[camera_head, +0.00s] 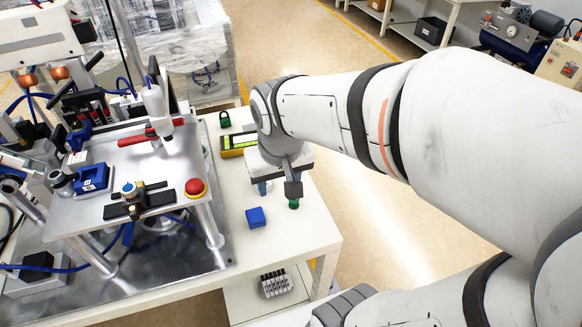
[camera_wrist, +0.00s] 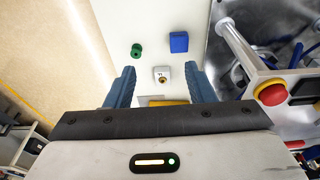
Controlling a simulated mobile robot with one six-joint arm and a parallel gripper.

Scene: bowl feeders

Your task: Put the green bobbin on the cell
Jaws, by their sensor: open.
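The green bobbin (camera_head: 293,204) stands on the white table near its right edge, partly hidden by my gripper in the head view. It shows whole in the wrist view (camera_wrist: 136,51), ahead of the fingertips and left of centre. My gripper (camera_head: 278,190) is above the table. In the wrist view its blue fingers (camera_wrist: 160,70) are spread with nothing held between them. The cell (camera_head: 125,165), a raised metal plate on posts with clamps and fixtures, stands at the left in the head view.
A blue block (camera_head: 256,217) lies near the bobbin. A small white block with a brass centre (camera_wrist: 161,76) shows between the fingers. A red button (camera_head: 195,187) sits at the cell's corner.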

